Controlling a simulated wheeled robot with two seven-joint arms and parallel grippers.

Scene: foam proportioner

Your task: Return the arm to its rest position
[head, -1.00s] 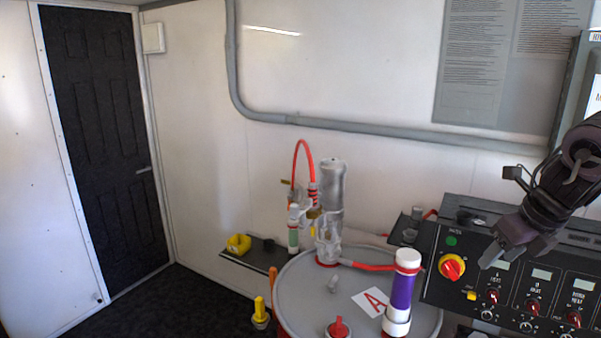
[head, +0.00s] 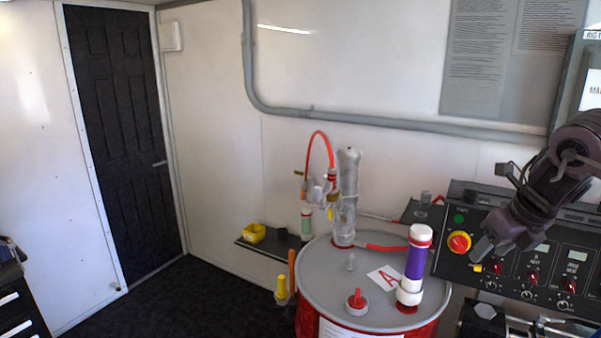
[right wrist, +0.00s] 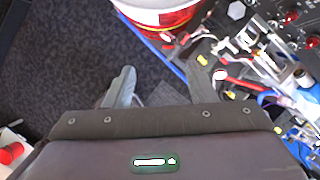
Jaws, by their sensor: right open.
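My right gripper (head: 482,250) is in front of the control panel (head: 545,255), near its red and yellow knob (head: 459,243). In the right wrist view its two grey fingers (right wrist: 160,82) are apart with nothing between them; dark floor shows behind. The right arm comes in from the right edge of the head view. My left gripper is not in view.
A drum (head: 322,271) marked A carries a transfer pump (head: 347,200), a purple and white cylinder (head: 414,265) and a red cap (head: 356,300). A yellow item (head: 254,233) sits on a small shelf. Dark floor lies open towards the door (head: 120,140).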

